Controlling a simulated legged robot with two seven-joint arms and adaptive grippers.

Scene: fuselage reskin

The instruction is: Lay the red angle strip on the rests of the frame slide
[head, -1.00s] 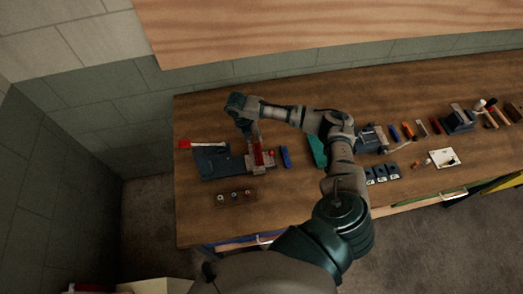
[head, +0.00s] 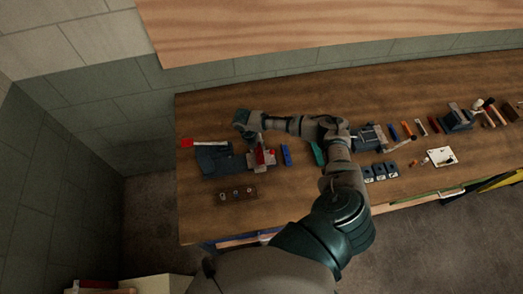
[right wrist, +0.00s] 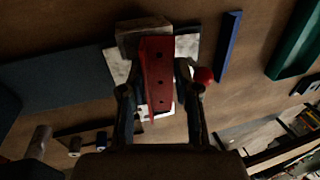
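The red angle strip (right wrist: 158,75), with a row of holes, lies lengthwise between the fingers of my right gripper (right wrist: 158,70). The fingertips close in on its two long sides, and the gripper appears shut on it. In the head view the strip (head: 262,157) shows as a small red patch below my right gripper (head: 254,141), over the pale frame slide (head: 266,167). The frame slide (right wrist: 187,47) shows behind the strip in the right wrist view. The strip and gripper hide its rests, so I cannot tell whether the strip touches them. My left gripper is out of view.
A blue bar (head: 287,155) lies close on the right. A holed block (head: 236,191) sits in front. Several tools lie further right.

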